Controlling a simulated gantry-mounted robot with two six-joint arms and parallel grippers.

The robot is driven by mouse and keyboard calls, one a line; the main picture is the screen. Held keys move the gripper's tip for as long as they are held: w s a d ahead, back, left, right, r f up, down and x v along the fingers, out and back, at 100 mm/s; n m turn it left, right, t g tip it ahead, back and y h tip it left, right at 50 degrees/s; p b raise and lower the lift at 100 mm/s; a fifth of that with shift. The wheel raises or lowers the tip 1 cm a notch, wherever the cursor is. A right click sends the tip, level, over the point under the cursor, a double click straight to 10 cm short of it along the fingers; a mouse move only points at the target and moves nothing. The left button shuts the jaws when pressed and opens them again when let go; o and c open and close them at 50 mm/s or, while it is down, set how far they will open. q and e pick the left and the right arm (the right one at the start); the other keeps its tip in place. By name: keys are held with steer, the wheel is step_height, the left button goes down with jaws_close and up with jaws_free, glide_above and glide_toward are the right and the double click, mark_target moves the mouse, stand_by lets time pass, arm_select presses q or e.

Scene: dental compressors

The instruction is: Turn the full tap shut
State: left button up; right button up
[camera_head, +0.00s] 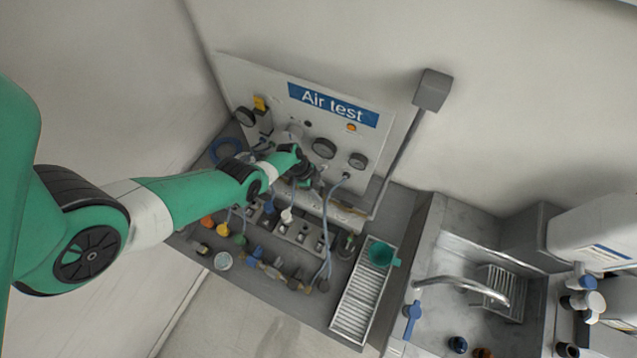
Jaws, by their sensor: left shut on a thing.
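The Air test panel (275,122) leans against the wall behind the bench, with a blue label at its top. My left arm reaches in from the left across the bench. My left gripper (308,178) is at the lower middle of the panel, below the round gauges. It is shut on a small part there, which appears to be the full tap. The gripper and wrist hide most of that part, so its handle angle cannot be told. My right gripper is not in view.
Round gauges (324,149) sit just above the gripper. Hoses, coloured caps and small valves (255,254) crowd the bench below. A sink with a tap (465,284) is further right.

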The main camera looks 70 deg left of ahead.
arm_select(q)
steer(key=shift+a+f+m+g+h+b, duration=0.15)
steer(key=shift+m+g+h+b, duration=0.25)
steer(key=shift+m+b, duration=0.6)
steer(key=shift+w+m, duration=0.1)
steer(key=shift+m, duration=0.4)
steer(key=o, duration=1.4)
